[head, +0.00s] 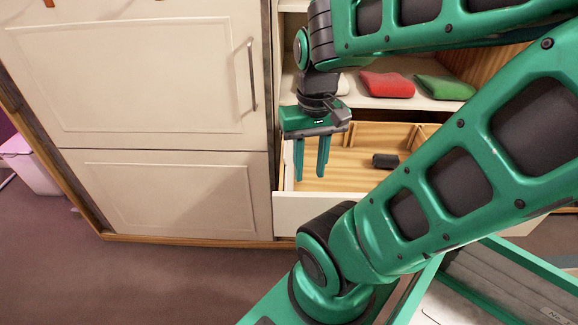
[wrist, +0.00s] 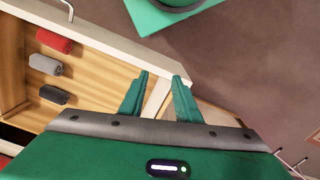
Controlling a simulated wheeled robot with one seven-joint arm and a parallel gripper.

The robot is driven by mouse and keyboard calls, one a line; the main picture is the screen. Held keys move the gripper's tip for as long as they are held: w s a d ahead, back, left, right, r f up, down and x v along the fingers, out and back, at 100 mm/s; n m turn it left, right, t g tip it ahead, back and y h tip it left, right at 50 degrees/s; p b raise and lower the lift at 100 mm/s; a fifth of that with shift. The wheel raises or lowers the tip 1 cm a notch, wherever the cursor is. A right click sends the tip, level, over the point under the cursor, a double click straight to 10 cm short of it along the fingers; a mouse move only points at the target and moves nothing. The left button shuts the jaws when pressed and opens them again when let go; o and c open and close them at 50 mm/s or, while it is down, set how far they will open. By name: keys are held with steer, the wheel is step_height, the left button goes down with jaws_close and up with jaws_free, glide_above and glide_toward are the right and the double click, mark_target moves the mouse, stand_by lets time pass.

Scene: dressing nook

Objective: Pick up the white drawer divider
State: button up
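My gripper (head: 309,176) points down over the left end of the open drawer (head: 325,208). Its two green fingers are apart, with nothing clamped between them. In the wrist view the gripper (wrist: 160,76) has a narrow white strip, which looks like the white drawer divider (wrist: 157,98), lying between the fingers. It runs back from the drawer front. I cannot tell how far the fingertips are above or beside it, and its far end is hidden by the gripper body. In the head view I cannot make out the divider clearly.
In the drawer are a dark roll (wrist: 53,95), a grey roll (wrist: 45,65) and a red roll (wrist: 54,41). A shelf above holds a red cloth (head: 387,84) and a green cloth (head: 445,87). A closed white cabinet (head: 140,80) stands left of the drawer.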

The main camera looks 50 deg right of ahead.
steer(key=w+d+r+m, duration=0.2)
steer(key=w+d, duration=0.3)
steer(key=w, duration=0.4)
steer(key=m, duration=0.1)
glide_above(285, 150)
steer(key=f, duration=0.7)
steer(key=shift+s+d+f, duration=0.1)
steer(key=shift+s+d, duration=0.05)
steer(key=shift+s, duration=0.1)
steer(key=shift+w+f, duration=0.15)
steer(key=shift+f, duration=1.2)
steer(key=shift+w+f, duration=0.15)
steer(key=shift+f, duration=1.2)
jaws_close()
steer(key=shift+w+a, duration=0.1)
steer(key=shift+a, duration=0.15)
